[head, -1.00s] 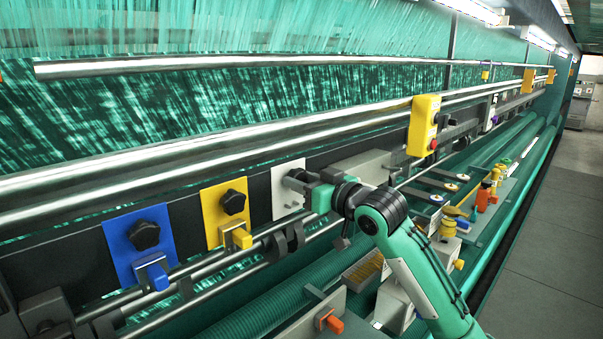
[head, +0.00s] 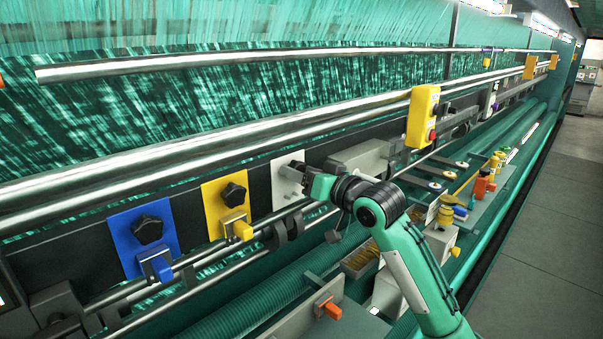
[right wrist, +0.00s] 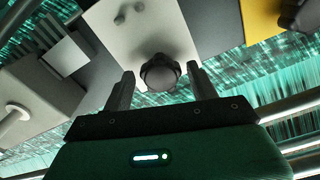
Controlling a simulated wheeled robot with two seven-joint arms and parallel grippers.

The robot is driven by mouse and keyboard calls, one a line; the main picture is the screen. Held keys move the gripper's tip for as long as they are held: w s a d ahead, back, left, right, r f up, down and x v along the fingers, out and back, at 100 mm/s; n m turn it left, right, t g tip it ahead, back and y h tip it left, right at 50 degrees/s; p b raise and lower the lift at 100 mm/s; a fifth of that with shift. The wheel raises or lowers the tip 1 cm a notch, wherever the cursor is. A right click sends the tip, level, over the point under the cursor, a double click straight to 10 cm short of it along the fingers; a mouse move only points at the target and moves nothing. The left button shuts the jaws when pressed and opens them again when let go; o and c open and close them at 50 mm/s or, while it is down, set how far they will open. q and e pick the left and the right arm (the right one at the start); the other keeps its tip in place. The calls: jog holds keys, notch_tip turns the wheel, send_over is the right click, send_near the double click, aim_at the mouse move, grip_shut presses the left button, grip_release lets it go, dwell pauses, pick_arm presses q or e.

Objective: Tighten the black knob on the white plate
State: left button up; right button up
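The white plate (head: 287,197) is on the dark rail, right of the yellow plate. Its black knob (right wrist: 160,73) shows in the right wrist view, where the white plate (right wrist: 128,38) is behind it. In the head view my gripper hides most of the knob. My right gripper (head: 297,176) is at the plate. In the right wrist view its two fingers (right wrist: 161,84) are apart, one on each side of the knob, with a gap visible on both sides. My left gripper is not in view.
A yellow plate (head: 213,195) and a blue plate (head: 126,233), each with a black knob, are to the left. A yellow box with a red button (head: 422,118) hangs to the right. Metal bars run along the rail. Grey floor (head: 550,230) is clear at the right.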

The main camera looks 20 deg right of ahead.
jog(key=shift+s, duration=0.1)
jog(key=v, duration=0.3)
dwell(0.3)
jog(key=n, duration=1.7)
jog(key=shift+w+a, duration=0.1)
jog(key=shift+w, duration=0.1)
jog(key=shift+x, duration=1.3)
